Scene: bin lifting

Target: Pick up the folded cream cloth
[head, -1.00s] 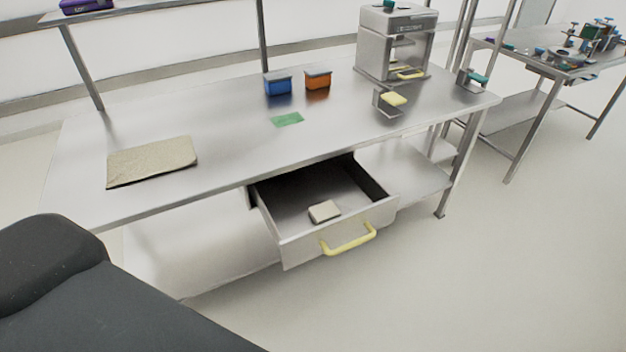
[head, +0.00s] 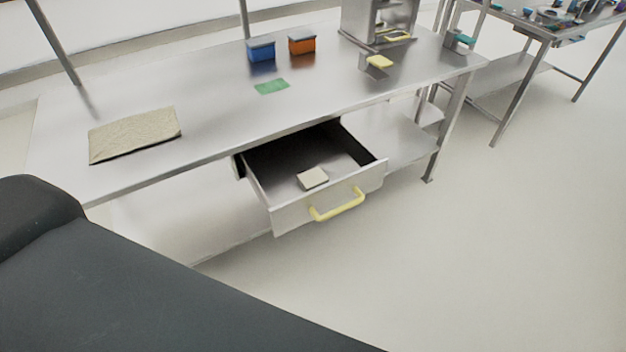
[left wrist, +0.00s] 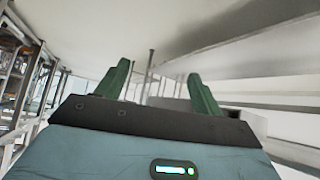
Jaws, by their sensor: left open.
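The folded cream cloth (head: 313,178) is a small pale block lying in the open drawer (head: 290,217) under the steel table, in the head view. The drawer has a yellow handle (head: 338,205). In the left wrist view my left gripper (left wrist: 158,85) shows two green fingers set wide apart with nothing between them. Neither gripper is in the head view, only a dark part of my own body at the lower left. The cloth does not show in the left wrist view.
A beige mat (head: 135,134) lies at the left of the tabletop (head: 215,110). A green cloth (head: 271,86), a blue bin (head: 261,50) and an orange bin (head: 302,43) are behind the drawer. A grey machine (head: 378,22) stands at the back right. Floor before the drawer is clear.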

